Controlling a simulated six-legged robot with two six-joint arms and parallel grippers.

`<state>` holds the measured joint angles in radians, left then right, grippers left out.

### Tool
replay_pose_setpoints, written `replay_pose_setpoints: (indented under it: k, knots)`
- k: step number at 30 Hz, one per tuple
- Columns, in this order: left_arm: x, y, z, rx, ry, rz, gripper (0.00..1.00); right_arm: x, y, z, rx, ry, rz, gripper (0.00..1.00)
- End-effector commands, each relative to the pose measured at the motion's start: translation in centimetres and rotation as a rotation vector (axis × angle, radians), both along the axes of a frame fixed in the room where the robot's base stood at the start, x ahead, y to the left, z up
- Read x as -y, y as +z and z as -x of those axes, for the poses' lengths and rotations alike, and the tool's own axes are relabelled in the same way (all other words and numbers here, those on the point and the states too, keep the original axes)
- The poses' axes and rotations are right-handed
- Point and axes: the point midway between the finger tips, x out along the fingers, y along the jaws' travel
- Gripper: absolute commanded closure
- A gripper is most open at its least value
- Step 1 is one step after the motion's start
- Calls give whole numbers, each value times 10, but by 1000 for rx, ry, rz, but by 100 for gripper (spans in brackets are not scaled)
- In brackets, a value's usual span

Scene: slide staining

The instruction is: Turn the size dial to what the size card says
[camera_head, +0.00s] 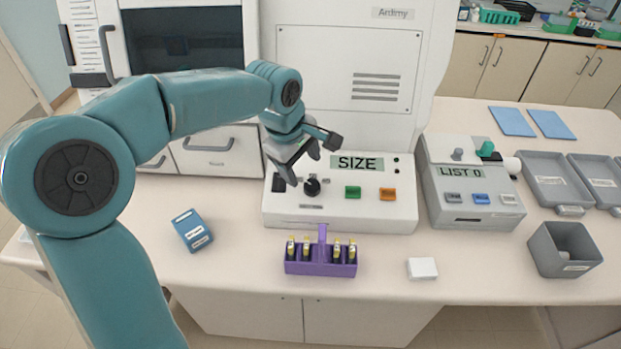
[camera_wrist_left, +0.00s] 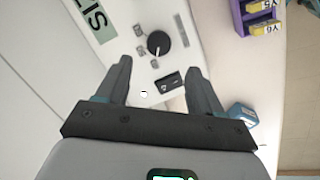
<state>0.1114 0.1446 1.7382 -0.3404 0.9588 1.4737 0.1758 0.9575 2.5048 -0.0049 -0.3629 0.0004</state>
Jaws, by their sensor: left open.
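The size dial (camera_head: 312,187) is a round black knob on the left of a white machine's front panel. It shows larger in the left wrist view (camera_wrist_left: 158,43), with a white pointer mark and small grey labels around it, too small to read. My left gripper (camera_head: 303,168) is open and empty, just above and behind the dial. In the left wrist view the dial lies beyond the gap between the fingertips (camera_wrist_left: 159,66), apart from them. I cannot make out a size card. My right gripper is not in view.
Green (camera_head: 353,192) and orange (camera_head: 388,194) buttons sit right of the dial, a black switch (camera_head: 278,183) left. A purple rack (camera_head: 321,267) stands in front, with a blue box (camera_head: 192,230) and white block (camera_head: 422,268). A LIST machine (camera_head: 470,205) stands right.

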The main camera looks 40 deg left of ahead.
Motion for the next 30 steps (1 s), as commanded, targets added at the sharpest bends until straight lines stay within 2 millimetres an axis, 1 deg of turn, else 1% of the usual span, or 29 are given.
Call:
replay_pose_setpoints:
  k: [1,3,6,9,12,15,22,23,24,26,27,28,30]
  knots:
    - [1,-12,-3,-6,-1,0,33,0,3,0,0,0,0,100]
    - [2,-27,-8,-5,0,2,33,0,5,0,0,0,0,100]
    - [3,-45,-14,-5,-2,1,33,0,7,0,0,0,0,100]
    - [3,-59,-20,-3,0,1,33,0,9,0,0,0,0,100]
    - [3,-68,-23,-2,1,1,33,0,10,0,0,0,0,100]
    - [4,-72,-25,0,1,1,33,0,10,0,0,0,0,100]
    - [3,-73,-27,1,1,0,33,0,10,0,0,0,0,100]
    - [3,-73,-27,1,1,0,37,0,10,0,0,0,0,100]
    - [3,-73,-27,1,1,0,50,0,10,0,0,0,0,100]
    - [3,-73,-27,1,1,0,69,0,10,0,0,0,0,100]
    - [3,-73,-27,1,1,0,82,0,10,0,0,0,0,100]
    - [3,-72,-27,1,1,0,89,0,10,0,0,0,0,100]
    - [3,-72,-26,1,0,0,89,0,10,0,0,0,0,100]
